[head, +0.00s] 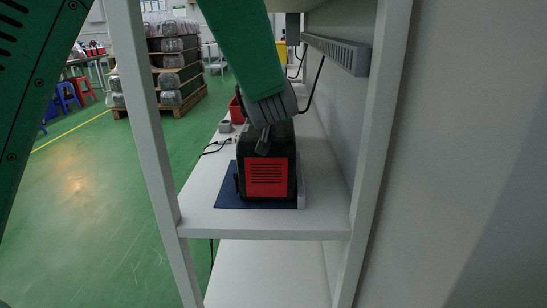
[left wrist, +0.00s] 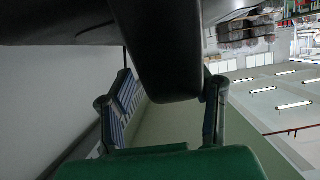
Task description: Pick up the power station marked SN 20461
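A black power station (head: 267,172) with a red slatted panel stands upright on a blue mat (head: 230,196) on the white shelf (head: 205,217). No serial number is legible on it. My left arm appears to come down from the top, with its grey gripper (head: 264,136) at the top of the power station. One finger overlaps the near upper edge; the handle and the grip are hidden. In the left wrist view a dark shape (left wrist: 158,50) fills the top centre, and I cannot tell whether it is gripper or power station. My right gripper is not in view.
White shelf posts (head: 147,115) and (head: 385,130) frame the shelf. A grey slotted rail (head: 340,52) juts from the wall above right.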

